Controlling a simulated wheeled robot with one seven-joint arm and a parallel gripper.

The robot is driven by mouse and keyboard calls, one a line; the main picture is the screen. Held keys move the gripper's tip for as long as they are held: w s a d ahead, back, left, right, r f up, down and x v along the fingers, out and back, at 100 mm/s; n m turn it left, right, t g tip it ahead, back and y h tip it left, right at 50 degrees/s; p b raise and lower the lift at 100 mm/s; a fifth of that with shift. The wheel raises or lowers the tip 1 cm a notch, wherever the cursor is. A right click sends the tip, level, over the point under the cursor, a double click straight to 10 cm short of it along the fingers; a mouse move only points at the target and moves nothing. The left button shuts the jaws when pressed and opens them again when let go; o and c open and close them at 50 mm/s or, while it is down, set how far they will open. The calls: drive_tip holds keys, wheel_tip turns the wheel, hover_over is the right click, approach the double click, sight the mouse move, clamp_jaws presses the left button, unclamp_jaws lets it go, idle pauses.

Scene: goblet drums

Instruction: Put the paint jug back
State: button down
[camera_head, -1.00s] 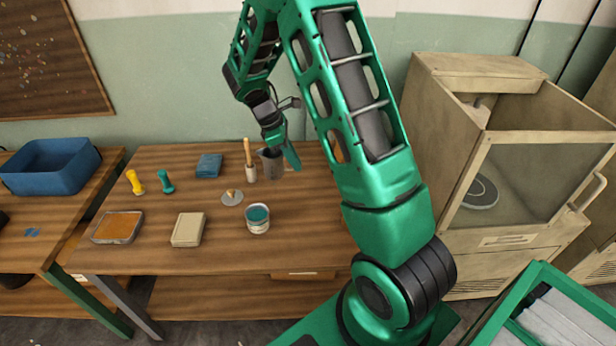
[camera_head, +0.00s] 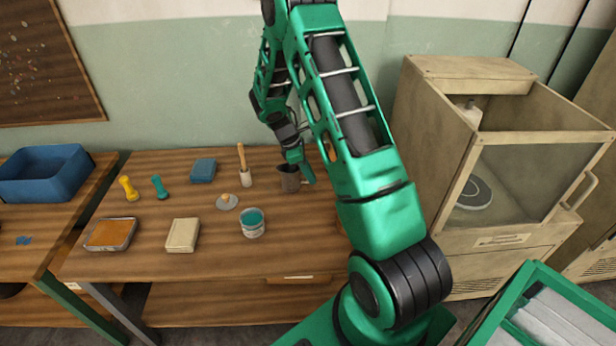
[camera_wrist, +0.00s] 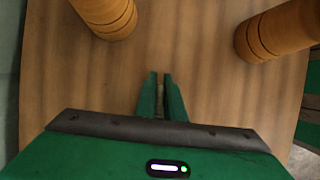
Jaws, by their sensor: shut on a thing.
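The paint jug (camera_head: 289,181), a small dark grey vessel, is at the back right part of the wooden table (camera_head: 190,258) in the head view. It looks about upright; I cannot tell whether its base touches the table. My gripper (camera_head: 300,164) is at the jug's right side, partly behind my arm. In the wrist view my gripper (camera_wrist: 161,82) has its two green fingers close together, with a thin dark strip between them, and it holds the jug. The jug's body is hardly visible there.
A brush (camera_head: 243,166), an open teal paint tin (camera_head: 252,223), a lid (camera_head: 227,202) and a blue cloth (camera_head: 203,170) are left of the jug. Two turned wooden pieces (camera_wrist: 104,15) (camera_wrist: 275,32) stand beyond my fingers. The table's front middle is clear.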

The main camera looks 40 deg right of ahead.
drive_tip(key=shift+f, duration=0.2)
drive_tip(key=c, duration=1.8)
unclamp_jaws()
drive_tip(key=shift+c, duration=0.2)
drive_tip(key=shift+r, duration=0.1)
drive_tip(key=v, duration=1.1)
drive_tip(key=s+r+m, duration=0.5)
drive_tip(key=s+r, duration=0.3)
drive_tip(key=r, duration=0.1)
drive_tip(key=s+a+r+m+t+y, duration=0.1)
drive_tip(key=s+m, duration=0.3)
drive_tip(key=s, duration=0.5)
drive_tip(key=s+a+r+m+y, duration=0.1)
drive_tip(key=s+a+r+m, duration=0.2)
drive_tip(key=s, duration=0.6)
drive_tip(key=s+a+r+m+t+y, duration=0.1)
drive_tip(key=s+a+r+m+y, duration=0.1)
drive_tip(key=s+m, duration=0.3)
drive_tip(key=s+a, duration=0.1)
drive_tip(key=s, duration=0.3)
drive_tip(key=shift+r+m+t, duration=0.3)
drive_tip(key=shift+r, duration=0.05)
